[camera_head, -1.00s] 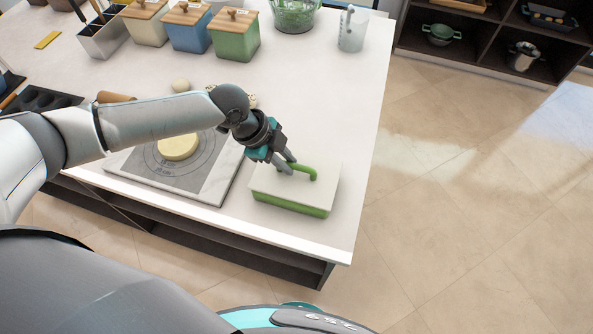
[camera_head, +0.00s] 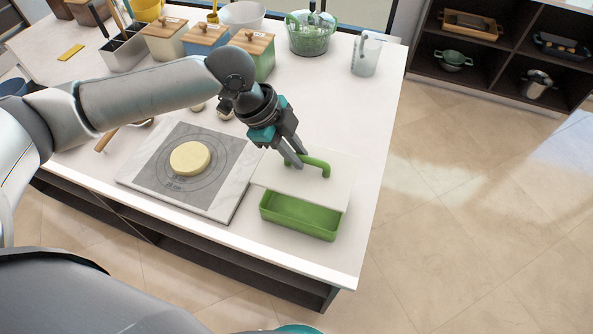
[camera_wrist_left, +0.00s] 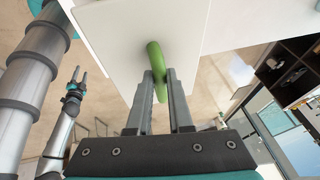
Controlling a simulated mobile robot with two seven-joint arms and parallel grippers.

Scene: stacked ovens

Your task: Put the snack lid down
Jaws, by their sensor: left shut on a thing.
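The snack lid (camera_head: 277,176) is a white slab with a green handle (camera_head: 322,166). My left gripper (camera_head: 298,163) is shut on the handle and holds the lid raised, above and behind the open green snack box (camera_head: 300,222). The lid overlaps the box's far part in the head view, and the box's near part shows empty. In the left wrist view, the fingers (camera_wrist_left: 160,80) close around the handle, with the lid (camera_wrist_left: 118,35) beyond. My right gripper (camera_wrist_left: 78,78) shows small at the left there, its fingers apart, with nothing seen between them.
A marble board (camera_head: 215,205) with round pale dough (camera_head: 190,158) lies left of the box. Canisters, a basket (camera_head: 311,35) and a clear jug (camera_head: 366,55) stand at the back. The counter's right edge (camera_head: 375,190) is close. Bare counter lies behind the lid.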

